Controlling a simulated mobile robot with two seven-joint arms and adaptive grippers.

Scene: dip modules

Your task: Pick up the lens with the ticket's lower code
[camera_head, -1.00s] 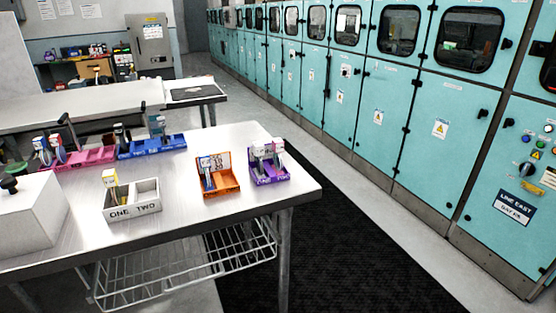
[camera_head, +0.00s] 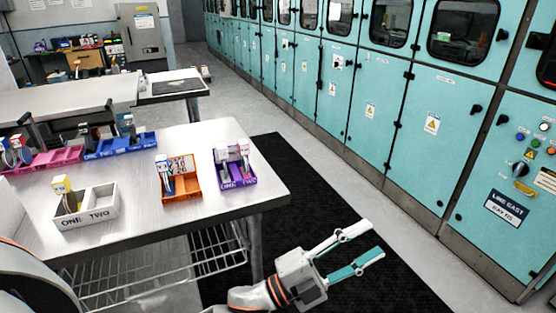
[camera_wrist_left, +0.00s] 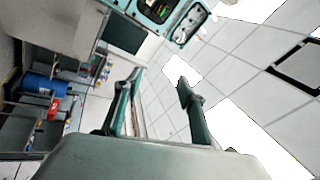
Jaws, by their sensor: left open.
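My left gripper (camera_head: 374,241) is open and empty, held out over the black floor mat to the right of the table. Its fingers also show apart and empty in the left wrist view (camera_wrist_left: 158,86). An orange tray (camera_head: 184,190) holds a blue-topped upright piece (camera_head: 164,172) and a pale printed card (camera_head: 182,166), perhaps the ticket; its codes are too small to read. A white tray (camera_head: 91,216) holds a yellow-topped piece (camera_head: 62,187). I cannot tell which piece is the lens.
A blue tray (camera_head: 120,150) and a pink tray (camera_head: 55,161) with more pieces stand at the table's (camera_head: 135,188) back left. Teal cabinets (camera_head: 354,140) line the right side. A wire shelf (camera_head: 165,268) hangs below the table. The mat (camera_head: 290,195) is clear.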

